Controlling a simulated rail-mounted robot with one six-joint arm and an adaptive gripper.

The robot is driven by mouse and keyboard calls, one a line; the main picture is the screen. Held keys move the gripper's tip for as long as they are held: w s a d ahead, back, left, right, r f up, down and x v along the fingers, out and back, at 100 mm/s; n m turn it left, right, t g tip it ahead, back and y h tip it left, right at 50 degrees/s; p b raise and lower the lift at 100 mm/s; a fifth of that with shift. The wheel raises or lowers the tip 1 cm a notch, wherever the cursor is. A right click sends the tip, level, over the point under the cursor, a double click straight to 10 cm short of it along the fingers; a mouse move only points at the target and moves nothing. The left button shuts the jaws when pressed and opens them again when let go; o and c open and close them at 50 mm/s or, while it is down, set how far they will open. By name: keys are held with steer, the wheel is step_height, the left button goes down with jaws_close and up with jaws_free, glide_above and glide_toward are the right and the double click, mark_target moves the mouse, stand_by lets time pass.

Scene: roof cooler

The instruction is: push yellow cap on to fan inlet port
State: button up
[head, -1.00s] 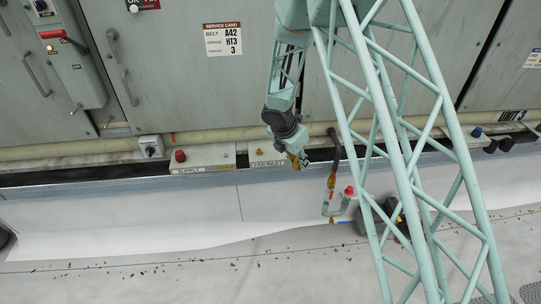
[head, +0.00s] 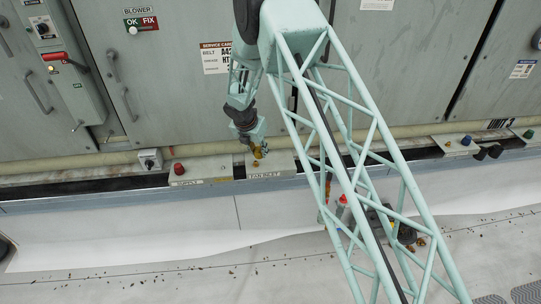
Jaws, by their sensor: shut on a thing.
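My gripper (head: 258,151) is in the middle of the head view, in front of the block labelled FAN INLET (head: 284,164). It is shut on a small yellow cap (head: 259,153), which shows only as a yellow patch at the fingertips. The cap is at the upper left part of the block, above the label. The fan inlet port is hidden behind the gripper and cap. I cannot tell whether the cap touches the port or sits on it.
To the left, the SUPPLY block (head: 207,168) bears a red cap (head: 179,169), beside a grey switch box (head: 150,159). Blue (head: 466,141) and green (head: 528,134) caps are at right. A red-topped item (head: 343,199) is partly behind my arm. Debris dots the floor.

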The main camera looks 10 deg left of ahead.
mark_target(255, 162)
steer(key=shift+w+a+r, duration=0.1)
steer(key=shift+w+a, duration=0.15)
steer(key=shift+a, duration=0.25)
steer(key=shift+w+a, duration=0.2)
steer(key=shift+a, duration=0.3)
steer(key=shift+f, duration=0.2)
steer(key=shift+f+b, duration=2.2)
steer(key=shift+f, duration=0.5)
steer(key=shift+p, duration=0.5)
steer(key=shift+f+b, duration=0.35)
steer(key=shift+f, duration=0.3)
stand_by(0.5)
steer(key=o, duration=0.5)
steer(key=shift+r, duration=0.1)
